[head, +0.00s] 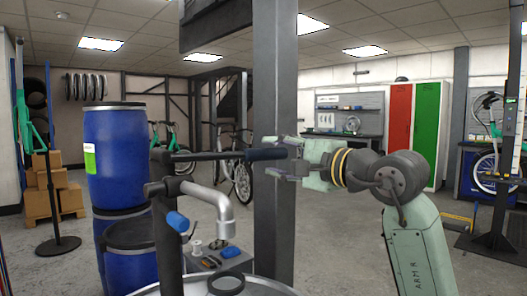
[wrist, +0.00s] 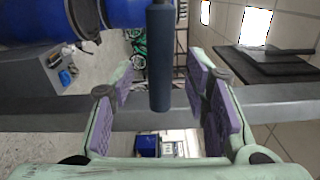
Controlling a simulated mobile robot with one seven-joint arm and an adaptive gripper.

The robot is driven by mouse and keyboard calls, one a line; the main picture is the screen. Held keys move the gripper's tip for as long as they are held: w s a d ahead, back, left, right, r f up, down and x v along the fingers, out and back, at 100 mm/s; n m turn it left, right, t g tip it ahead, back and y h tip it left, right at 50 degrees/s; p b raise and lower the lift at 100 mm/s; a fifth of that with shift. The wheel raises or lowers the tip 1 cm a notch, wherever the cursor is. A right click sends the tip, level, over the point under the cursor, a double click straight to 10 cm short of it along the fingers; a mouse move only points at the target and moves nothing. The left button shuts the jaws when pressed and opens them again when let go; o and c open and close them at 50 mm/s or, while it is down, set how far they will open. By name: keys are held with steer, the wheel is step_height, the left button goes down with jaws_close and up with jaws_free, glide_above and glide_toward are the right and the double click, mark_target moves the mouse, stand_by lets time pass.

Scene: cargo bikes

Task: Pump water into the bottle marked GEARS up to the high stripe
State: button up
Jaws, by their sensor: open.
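The pump stands in front, its dark lever (head: 205,156) reaching right to a dark blue grip (head: 267,154). My gripper (head: 276,156) is open at the end of this grip. In the wrist view the grip (wrist: 161,60) reaches between the parted purple pads of my gripper (wrist: 160,86), with space visible on both sides. The pump's silver spout (head: 222,212) bends downward. A dark ring (head: 227,284) shows below it, at the bottom edge; I cannot tell whether it belongs to a bottle. No GEARS label or stripe can be read.
A blue drum (head: 115,160) stands on others at the left. A grey post (head: 274,225) rises right behind the grip. A small bench (head: 215,262) with loose items stands behind the spout. Open floor lies beyond on the right.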

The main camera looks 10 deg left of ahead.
mark_target(269, 156)
steer(key=shift+x, duration=2.15)
steer(key=shift+c, duration=0.3)
jaws_close()
